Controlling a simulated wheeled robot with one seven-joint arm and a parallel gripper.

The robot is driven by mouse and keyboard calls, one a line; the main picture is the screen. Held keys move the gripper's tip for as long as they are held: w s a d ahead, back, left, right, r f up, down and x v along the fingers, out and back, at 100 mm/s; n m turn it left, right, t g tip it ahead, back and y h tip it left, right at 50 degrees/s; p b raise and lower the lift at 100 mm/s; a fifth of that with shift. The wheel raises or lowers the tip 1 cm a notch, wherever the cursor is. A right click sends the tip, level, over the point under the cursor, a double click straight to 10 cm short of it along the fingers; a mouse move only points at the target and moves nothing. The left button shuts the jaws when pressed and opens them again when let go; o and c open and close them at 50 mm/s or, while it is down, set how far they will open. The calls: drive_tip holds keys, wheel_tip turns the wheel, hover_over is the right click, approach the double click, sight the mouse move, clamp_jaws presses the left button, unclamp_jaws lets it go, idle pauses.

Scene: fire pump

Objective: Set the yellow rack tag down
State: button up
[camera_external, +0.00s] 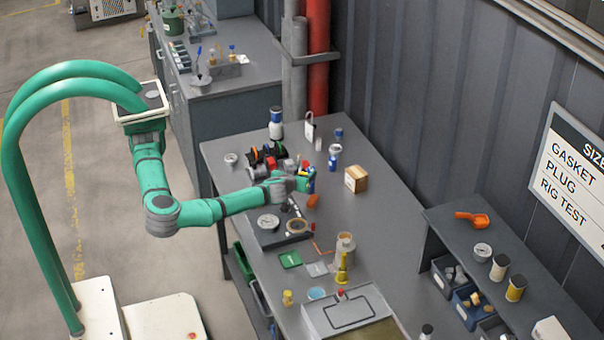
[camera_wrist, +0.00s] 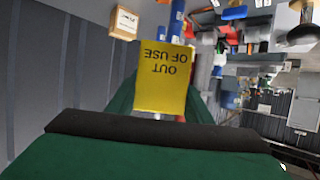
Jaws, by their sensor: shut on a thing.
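The yellow rack tag (camera_wrist: 164,80) fills the middle of the wrist view, its black "OUT OF USE" lettering upside down. My gripper (camera_wrist: 160,112) is shut on it; the near finger covers the tag's lower edge and the tag hides most of the far finger. In the external view my gripper (camera_external: 306,180) is over the middle of the grey workbench (camera_external: 385,225), and a small bit of yellow shows at its tip. I cannot tell how high the tag is above the bench.
A cardboard box (camera_external: 356,179) stands right of my gripper. An orange item (camera_external: 313,202) is just below it in the picture. Bench right of the box is clear.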

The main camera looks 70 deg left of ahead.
drive_tip(key=w+d+f, duration=0.1)
drive_tip(key=w+f, duration=0.2)
drive_tip(key=f, duration=0.1)
drive_tip(key=w+d+f, duration=0.1)
drive_tip(key=w+f, duration=0.3)
drive_tip(key=w+d+f, duration=0.1)
drive_tip(key=w+f, duration=0.3)
drive_tip(key=shift+w+d, duration=0.25)
drive_tip(key=shift+d, duration=0.1)
drive_tip(key=shift+w+f, duration=0.2)
drive_tip(key=shift+f, duration=0.15)
drive_tip(key=shift+d+f, duration=0.1)
drive_tip(key=shift+f, duration=1.35)
drive_tip(key=shift+f, duration=0.2)
drive_tip(key=o, duration=1)
